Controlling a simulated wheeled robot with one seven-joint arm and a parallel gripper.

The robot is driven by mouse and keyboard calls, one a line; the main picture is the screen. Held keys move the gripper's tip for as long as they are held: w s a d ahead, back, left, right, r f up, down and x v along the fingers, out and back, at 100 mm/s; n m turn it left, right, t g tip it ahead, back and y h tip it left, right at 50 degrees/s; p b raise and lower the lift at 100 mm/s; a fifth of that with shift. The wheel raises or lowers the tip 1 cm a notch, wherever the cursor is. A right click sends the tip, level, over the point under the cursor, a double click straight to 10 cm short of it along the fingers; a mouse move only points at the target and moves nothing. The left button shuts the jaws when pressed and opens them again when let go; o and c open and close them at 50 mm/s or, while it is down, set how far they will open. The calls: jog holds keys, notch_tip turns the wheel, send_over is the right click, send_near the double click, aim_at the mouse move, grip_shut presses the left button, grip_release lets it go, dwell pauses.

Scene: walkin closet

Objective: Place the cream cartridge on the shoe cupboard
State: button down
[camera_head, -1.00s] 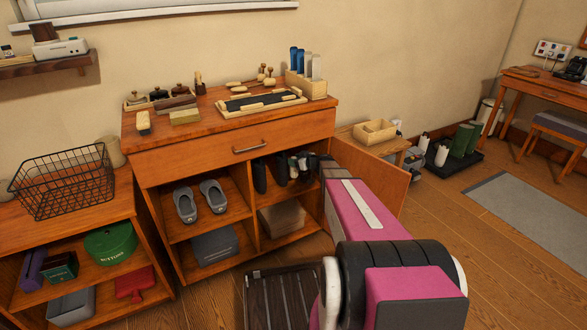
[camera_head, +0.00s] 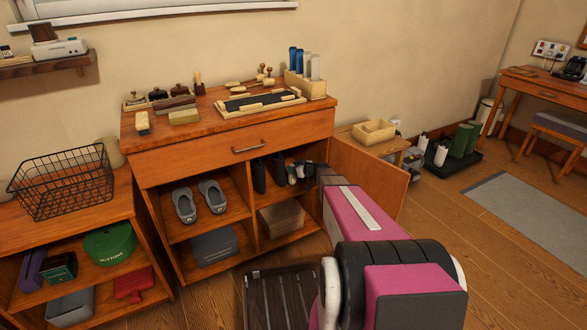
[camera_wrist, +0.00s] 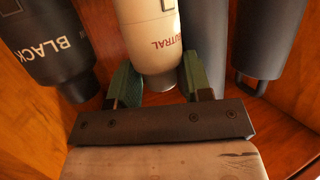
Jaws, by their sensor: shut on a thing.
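The cream cartridge (camera_wrist: 150,35), pale with red lettering partly reading "UTRAL", is between the green fingers of my gripper (camera_wrist: 160,82) in the wrist view. The gripper is shut on it. The shoe cupboard (camera_head: 200,158) is wooden, with a drawer, open compartments and an open door at right. In the head view my gripper (camera_head: 308,170) reaches into its upper right compartment, where the cartridge is small and hard to make out. I cannot tell whether the cartridge still touches the shelf.
A dark cartridge marked "BLACK" (camera_wrist: 50,45) stands left of the cream one; dark grey cylinders (camera_wrist: 268,35) stand close at right. Wooden walls enclose them. The open door (camera_head: 370,175) flanks my arm.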

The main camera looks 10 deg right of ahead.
jog(key=shift+f, duration=0.4)
jog(key=c, duration=0.8)
grip_release()
jog(key=shift+r, duration=0.1)
